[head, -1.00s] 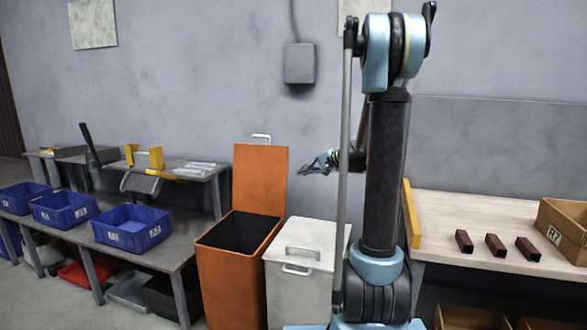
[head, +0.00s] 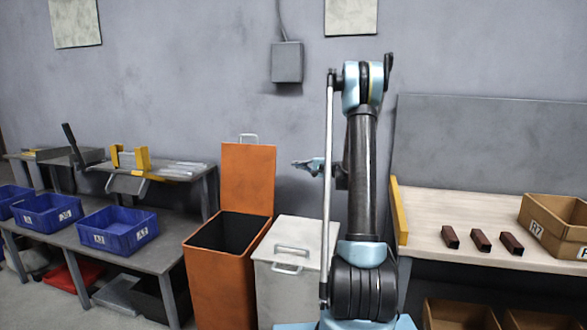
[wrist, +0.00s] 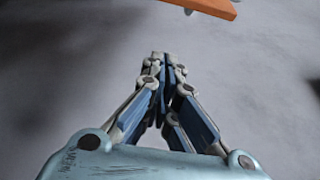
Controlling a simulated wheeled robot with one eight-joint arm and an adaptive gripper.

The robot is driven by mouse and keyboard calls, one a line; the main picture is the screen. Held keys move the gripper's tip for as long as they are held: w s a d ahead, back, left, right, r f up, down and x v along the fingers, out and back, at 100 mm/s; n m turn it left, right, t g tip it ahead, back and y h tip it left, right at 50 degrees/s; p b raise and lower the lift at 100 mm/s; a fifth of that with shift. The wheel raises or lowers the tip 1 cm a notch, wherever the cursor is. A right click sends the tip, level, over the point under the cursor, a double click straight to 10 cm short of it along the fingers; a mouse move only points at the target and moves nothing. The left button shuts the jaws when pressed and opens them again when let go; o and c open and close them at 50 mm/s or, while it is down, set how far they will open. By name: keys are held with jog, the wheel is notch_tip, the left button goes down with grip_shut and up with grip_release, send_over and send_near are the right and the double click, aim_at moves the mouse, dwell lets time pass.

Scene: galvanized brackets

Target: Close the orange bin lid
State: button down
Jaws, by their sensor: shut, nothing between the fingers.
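The orange bin (head: 222,285) stands on the floor between the grey workbench and a white bin. The bin's dark inside shows. My gripper (head: 297,163) is to the right of the lid, in the air and apart from it, partly behind my arm's rod. In the wrist view my gripper (wrist: 160,58) is shut and empty. An orange edge, seemingly of the lid (wrist: 212,7), shows at the top of that view.
A white bin (head: 293,238) with a closed, handled lid stands right of the orange one. At left, a grey workbench (head: 150,252) carries blue bins (head: 118,232).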

jog(key=w+a, duration=0.1)
jog(key=a, duration=0.7)
jog(key=shift+w, duration=0.3)
jog(key=shift+r, duration=0.1)
